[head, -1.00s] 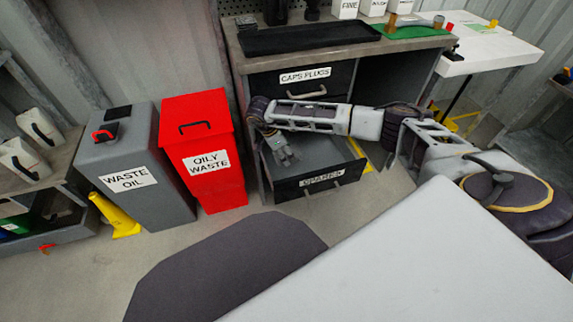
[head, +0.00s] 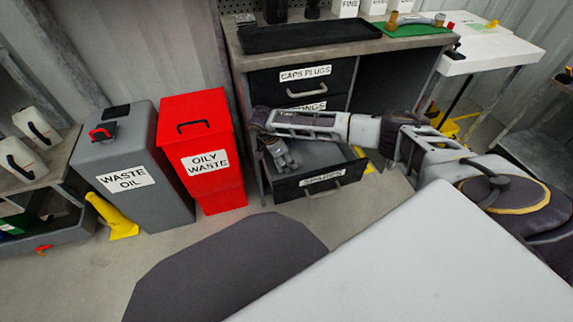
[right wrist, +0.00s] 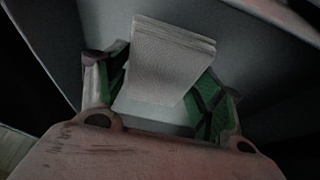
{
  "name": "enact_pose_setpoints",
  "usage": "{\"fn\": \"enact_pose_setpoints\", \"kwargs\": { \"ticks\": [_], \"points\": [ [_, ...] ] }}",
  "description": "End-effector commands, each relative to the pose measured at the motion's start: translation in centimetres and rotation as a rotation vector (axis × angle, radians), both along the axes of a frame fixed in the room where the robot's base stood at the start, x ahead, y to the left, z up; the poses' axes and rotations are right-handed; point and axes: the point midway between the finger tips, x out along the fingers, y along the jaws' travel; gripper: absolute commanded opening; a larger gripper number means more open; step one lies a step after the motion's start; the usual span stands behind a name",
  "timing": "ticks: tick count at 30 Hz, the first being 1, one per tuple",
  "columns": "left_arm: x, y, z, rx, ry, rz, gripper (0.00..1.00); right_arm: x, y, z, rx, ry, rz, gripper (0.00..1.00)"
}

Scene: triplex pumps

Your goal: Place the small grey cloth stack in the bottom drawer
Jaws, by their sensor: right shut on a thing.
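The small grey cloth stack (right wrist: 168,62) shows in the right wrist view as a layered, pale block between the green-padded fingers. My right gripper (right wrist: 163,92) is shut on it, with a finger on each side. In the head view my right gripper (head: 288,163) points down inside the open bottom drawer (head: 322,183), which is pulled out below the bench. The cloth cannot be made out there. Whether the stack touches the drawer floor cannot be told. My left gripper is not in view.
The closed drawer labelled CAPS PLUGS (head: 306,78) is above. A red OILY WASTE bin (head: 203,140) and a grey WASTE OIL bin (head: 135,165) stand left of the drawer. A black tray (head: 308,36) lies on the bench top. My right forearm crosses above the drawer's right side.

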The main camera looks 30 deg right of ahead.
Motion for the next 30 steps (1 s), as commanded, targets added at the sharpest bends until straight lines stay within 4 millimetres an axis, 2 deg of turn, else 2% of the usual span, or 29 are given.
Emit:
{"fn": "enact_pose_setpoints", "kwargs": {
  "ticks": [1,7,23,24,26,30],
  "points": [
    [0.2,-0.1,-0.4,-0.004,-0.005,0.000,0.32,0.0,0.0,-0.9,0.000,0.001,0.001,0.42],
    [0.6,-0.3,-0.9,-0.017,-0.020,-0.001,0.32,0.0,0.0,-2.5,0.000,-0.001,0.000,0.42],
    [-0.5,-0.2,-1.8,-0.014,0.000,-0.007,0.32,0.0,0.0,-3.0,0.000,-0.001,0.000,0.42],
    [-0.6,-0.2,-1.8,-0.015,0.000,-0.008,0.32,0.0,0.0,-3.1,0.000,-0.001,0.000,0.68],
    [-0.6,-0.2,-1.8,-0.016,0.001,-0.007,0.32,0.0,0.0,-3.0,0.000,-0.001,0.000,0.76],
    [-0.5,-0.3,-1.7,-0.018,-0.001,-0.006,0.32,0.0,0.0,-3.0,0.000,-0.001,0.000,0.76]
  ]
}}
